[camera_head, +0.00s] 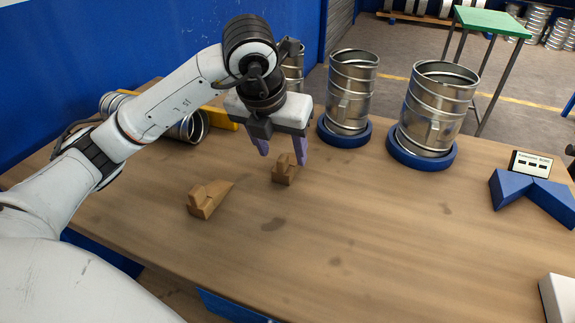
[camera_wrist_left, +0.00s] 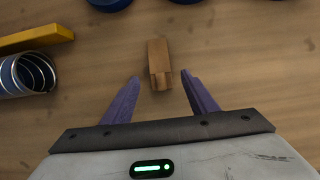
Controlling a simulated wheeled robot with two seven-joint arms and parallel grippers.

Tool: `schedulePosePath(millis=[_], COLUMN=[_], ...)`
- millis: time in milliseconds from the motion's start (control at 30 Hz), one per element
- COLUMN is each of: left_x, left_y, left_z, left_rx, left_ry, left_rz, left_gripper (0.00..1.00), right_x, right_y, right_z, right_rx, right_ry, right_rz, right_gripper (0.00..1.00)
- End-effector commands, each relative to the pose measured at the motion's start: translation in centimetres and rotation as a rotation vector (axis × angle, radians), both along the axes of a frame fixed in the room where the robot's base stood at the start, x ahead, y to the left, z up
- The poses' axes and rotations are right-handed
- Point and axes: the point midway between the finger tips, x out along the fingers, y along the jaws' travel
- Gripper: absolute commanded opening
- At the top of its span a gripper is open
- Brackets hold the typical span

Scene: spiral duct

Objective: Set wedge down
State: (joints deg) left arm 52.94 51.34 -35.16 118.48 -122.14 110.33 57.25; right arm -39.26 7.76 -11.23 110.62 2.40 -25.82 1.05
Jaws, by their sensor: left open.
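One brown wooden wedge (camera_head: 285,170) stands on the table between and just below the fingers of my left gripper (camera_head: 282,156). In the left wrist view this wedge (camera_wrist_left: 159,64) lies ahead of the fingertips (camera_wrist_left: 160,78), in line with the gap between them. The purple fingers are spread apart with nothing between them. A second wooden wedge (camera_head: 209,198) rests on the table to the left and nearer to me, its slope facing right. My right gripper is not in view.
Two metal duct pieces (camera_head: 351,88) (camera_head: 436,105) stand in blue rings at the back. Another spiral duct (camera_head: 190,127) lies at the left beside a yellow bar (camera_head: 219,119). A blue angled block (camera_head: 535,196) sits at the right. The table's front middle (camera_head: 340,240) is clear.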

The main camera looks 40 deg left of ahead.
Motion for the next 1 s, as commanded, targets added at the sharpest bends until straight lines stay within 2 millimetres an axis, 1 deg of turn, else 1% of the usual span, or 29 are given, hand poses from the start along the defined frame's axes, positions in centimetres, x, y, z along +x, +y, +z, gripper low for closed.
schedulePosePath(millis=[100, 233, 333, 533, 567, 800, 867, 1000], left_x=[0.6, 1.2, 1.5, 1.5, 1.5, 1.5, 1.5, 1.5], left_y=[0.2, 0.3, 0.4, 0.3, 0.3, 0.3, 0.3, 0.3], left_z=[-1.8, -3.4, -4.0, -4.1, -4.1, -4.0, -4.0, -4.0], left_rx=[-0.001, -0.001, 0.000, -0.001, -0.001, -0.001, -0.001, -0.001], left_ry=[0.006, 0.005, 0.002, 0.000, 0.000, 0.001, 0.000, 0.000], left_rz=[0.001, 0.000, 0.000, -0.001, -0.001, -0.001, -0.001, -0.001], left_gripper=[0.53, 0.53, 0.53, 0.53, 0.51, 0.11, 0.04, 0.04], right_x=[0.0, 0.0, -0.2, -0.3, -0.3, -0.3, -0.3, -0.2], right_y=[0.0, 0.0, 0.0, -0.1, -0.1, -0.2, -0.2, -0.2], right_z=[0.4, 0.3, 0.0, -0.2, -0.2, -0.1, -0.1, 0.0], right_rx=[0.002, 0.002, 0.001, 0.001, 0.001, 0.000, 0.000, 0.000], right_ry=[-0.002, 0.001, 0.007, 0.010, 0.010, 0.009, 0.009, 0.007], right_rz=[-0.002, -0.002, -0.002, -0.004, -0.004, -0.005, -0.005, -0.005], right_gripper=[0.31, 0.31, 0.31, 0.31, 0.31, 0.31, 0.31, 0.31])
